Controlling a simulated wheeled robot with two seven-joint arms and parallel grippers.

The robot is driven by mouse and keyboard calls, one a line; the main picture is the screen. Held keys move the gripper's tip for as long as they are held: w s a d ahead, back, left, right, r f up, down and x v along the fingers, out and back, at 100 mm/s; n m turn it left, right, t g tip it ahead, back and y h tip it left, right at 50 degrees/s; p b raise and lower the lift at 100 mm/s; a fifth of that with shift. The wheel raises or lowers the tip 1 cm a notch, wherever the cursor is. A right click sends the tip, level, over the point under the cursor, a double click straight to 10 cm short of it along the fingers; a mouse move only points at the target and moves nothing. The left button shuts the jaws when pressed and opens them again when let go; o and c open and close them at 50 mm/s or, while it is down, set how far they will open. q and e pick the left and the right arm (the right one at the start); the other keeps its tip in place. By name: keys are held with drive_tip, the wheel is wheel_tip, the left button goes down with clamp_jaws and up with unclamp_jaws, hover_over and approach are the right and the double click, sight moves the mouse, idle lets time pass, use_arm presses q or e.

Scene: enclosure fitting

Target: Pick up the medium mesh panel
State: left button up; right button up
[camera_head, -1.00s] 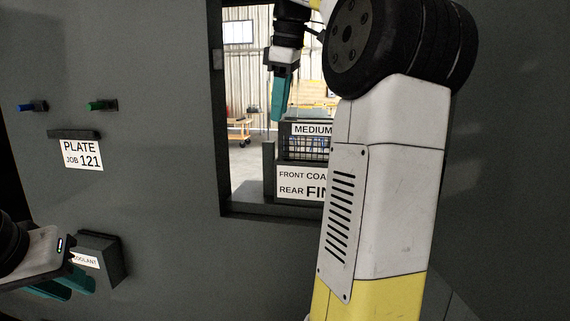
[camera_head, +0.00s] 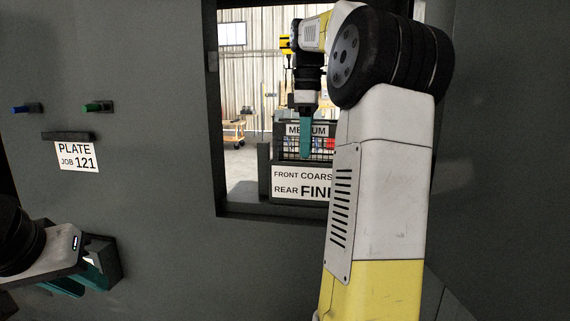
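The medium mesh panel (camera_head: 289,146) is a dark-framed wire grid with a white "MEDIUM" label along its top. It stands upright in a dark holder (camera_head: 264,172) seen through the wall opening. My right gripper (camera_head: 305,150) points down, and its teal finger overlaps the label and mesh in the picture. Only one finger shows edge-on, so its opening and any contact with the panel cannot be told. My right arm hides the panel's right side. My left gripper (camera_head: 80,283) is at lower left, away from the panel, with its two teal fingers apart and nothing seen between them.
The holder carries a white sign (camera_head: 300,183) reading "FRONT COARS…" and "REAR FIN…", cut off by my arm. The dark opening frame (camera_head: 212,120) bounds the reach. A box (camera_head: 106,257) on the wall is close behind my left gripper. A "PLATE JOB 121" sign (camera_head: 77,156) hangs above.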

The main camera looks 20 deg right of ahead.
drive_tip(key=shift+f, duration=0.7)
clamp_jaws()
idle(0.9)
